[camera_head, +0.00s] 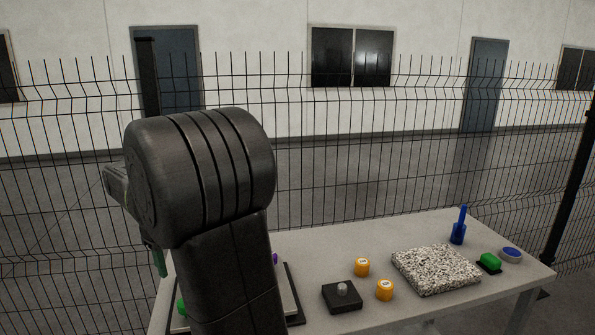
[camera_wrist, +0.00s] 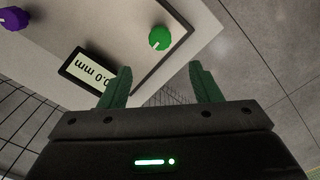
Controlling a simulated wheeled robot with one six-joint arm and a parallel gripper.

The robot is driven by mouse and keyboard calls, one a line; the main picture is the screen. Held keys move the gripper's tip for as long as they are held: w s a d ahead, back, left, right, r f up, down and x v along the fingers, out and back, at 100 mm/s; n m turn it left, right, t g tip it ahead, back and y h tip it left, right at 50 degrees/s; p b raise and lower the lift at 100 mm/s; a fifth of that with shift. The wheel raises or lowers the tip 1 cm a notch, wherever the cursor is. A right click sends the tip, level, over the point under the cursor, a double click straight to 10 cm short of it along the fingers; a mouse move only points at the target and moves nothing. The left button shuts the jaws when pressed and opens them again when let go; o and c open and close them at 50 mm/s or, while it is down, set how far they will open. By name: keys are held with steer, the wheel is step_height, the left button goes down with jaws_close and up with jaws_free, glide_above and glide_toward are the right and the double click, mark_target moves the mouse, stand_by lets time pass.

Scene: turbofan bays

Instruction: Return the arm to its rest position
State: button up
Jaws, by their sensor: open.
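My arm (camera_head: 200,180) is raised and bent at the left of the head view, over the left part of the table (camera_head: 330,245). In the wrist view my gripper (camera_wrist: 161,82) is open, with two green fingers apart and nothing between them. A light panel with a display (camera_wrist: 88,72) reading 0.0 mm, a green knob (camera_wrist: 159,38) and a purple knob (camera_wrist: 12,18) lies beyond the fingers. In the head view my arm hides most of that panel and most of my gripper; only a green finger shows.
A wire fence (camera_head: 340,150) stands behind.

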step_height(320, 180, down, 12)
steer(key=shift+f+p, duration=0.15)
steer(key=shift+p, duration=0.15)
steer(key=shift+m, duration=0.3)
steer(key=m, duration=1.1)
steer(key=shift+b, duration=0.4)
steer(key=shift+r+m, duration=0.25)
steer(key=shift+m, duration=0.05)
step_height(320, 180, up, 7)
steer(key=shift+f, duration=0.1)
steer(key=shift+r, duration=0.2)
